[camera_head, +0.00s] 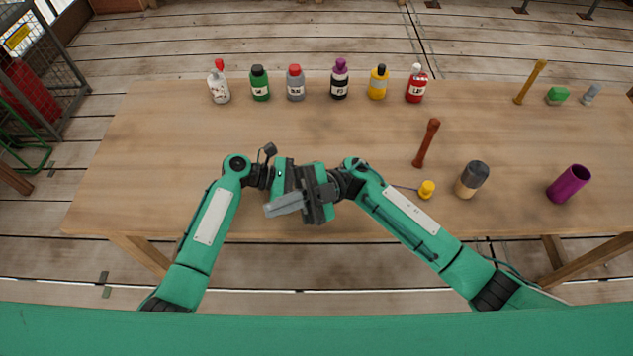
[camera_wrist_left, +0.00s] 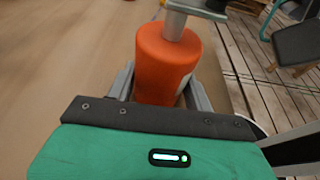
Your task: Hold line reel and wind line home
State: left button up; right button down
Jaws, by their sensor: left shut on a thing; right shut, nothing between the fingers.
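An orange cylinder (camera_wrist_left: 168,62), which looks like the line reel, stands between the fingers of my left gripper (camera_wrist_left: 160,90) in the left wrist view. The left gripper is shut on it. In the head view the reel is hidden behind my grippers. My right gripper (camera_head: 270,210) is shut and empty, its grey fingers pointing left across the left gripper. A grey part (camera_wrist_left: 190,8) with a short stem stands over the reel's top; I cannot tell whether it is my right gripper or a crank. A thin dark line runs from behind my right arm to a small yellow piece (camera_head: 427,189).
Several bottles, such as a red one (camera_head: 416,86), stand along the table's far edge. A brown rod (camera_head: 427,143), a black-topped tan cylinder (camera_head: 471,180) and a purple tube (camera_head: 569,184) stand at the right. The wooden table (camera_head: 160,150) is clear at the left.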

jog(key=a+r+n+g+h, duration=0.1)
jog(key=a+r+n+h, duration=0.4)
jog(key=r+n+h, duration=0.25)
jog(key=w+d+f+t+h, duration=0.3)
jog(key=w+d+t+h, duration=0.2)
jog(key=w+d+t, duration=0.25)
jog(key=w+d+f+t+h, duration=0.3)
jog(key=w+d+t+h, duration=0.2)
jog(key=w+d+t, duration=0.3)
notch_tip(320, 180, down, 7)
jog(key=shift+w+a+r+g, duration=0.15)
jog(key=shift+w+a+g, duration=0.2)
jog(key=shift+w, duration=0.05)
dwell(1.2)
jog(key=shift+f, duration=1.5)
jog(key=shift+s+a, duration=0.1)
jog(key=shift+a, duration=0.15)
jog(key=shift+s+a, duration=0.1)
jog(key=shift+a, duration=0.25)
